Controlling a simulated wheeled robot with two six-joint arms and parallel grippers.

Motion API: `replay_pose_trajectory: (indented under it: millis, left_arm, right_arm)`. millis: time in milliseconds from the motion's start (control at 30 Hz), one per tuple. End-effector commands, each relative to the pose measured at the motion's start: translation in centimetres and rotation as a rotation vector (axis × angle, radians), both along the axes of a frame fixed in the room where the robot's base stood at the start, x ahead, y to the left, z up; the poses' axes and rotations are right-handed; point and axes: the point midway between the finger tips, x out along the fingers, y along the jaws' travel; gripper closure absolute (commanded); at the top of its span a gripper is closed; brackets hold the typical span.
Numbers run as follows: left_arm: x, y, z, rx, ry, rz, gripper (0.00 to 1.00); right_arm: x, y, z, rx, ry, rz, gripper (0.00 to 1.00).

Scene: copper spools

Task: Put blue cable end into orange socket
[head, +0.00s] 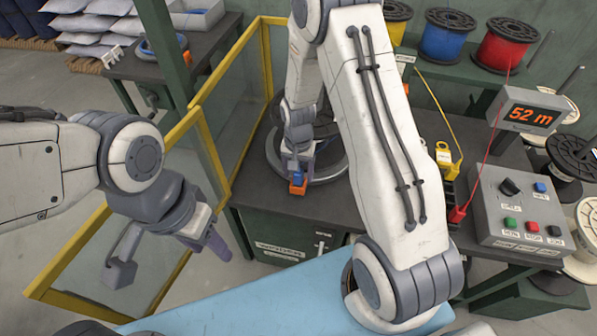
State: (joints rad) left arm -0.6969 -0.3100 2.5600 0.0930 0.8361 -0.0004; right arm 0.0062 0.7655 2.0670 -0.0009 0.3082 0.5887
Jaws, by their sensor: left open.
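My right gripper (299,166) points down over the dark workbench. Its fingers are closed around a small blue piece, which looks like the blue cable end (298,175). The orange socket (298,187) shows directly below, and the two appear to touch. I cannot tell how far the blue end sits inside it. A dark grey ring or coil (335,167) lies on the bench behind them, partly hidden by my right arm. My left gripper (217,244) is open and empty, in front of the yellow-framed barrier, away from the bench.
A yellow-framed clear barrier (195,125) stands left of the workbench (255,195). A control box (525,205) with buttons, a red plug (457,214) and a yellow plug (446,160) are at right. Blue (445,38) and red (505,45) spools stand behind.

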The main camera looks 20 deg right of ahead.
Motion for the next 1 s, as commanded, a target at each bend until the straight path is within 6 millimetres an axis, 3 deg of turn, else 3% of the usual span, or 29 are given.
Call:
replay_pose_trajectory:
  millis: [367, 800, 1000]
  left_arm:
    - [0.0, 0.0, -0.1, 0.000, 0.000, 0.000, 0.50]
    - [0.0, 0.0, -0.6, 0.000, 0.000, 0.000, 0.50]
    - [0.0, 0.0, -0.6, 0.000, 0.000, 0.000, 0.50]
  right_arm:
    - [0.0, 0.0, 0.7, 0.000, -0.001, 0.000, 0.31]
    - [0.1, 0.0, 8.7, 0.000, -0.005, 0.000, 0.31]
    - [0.0, 0.0, 10.3, 0.000, -0.001, 0.000, 0.31]
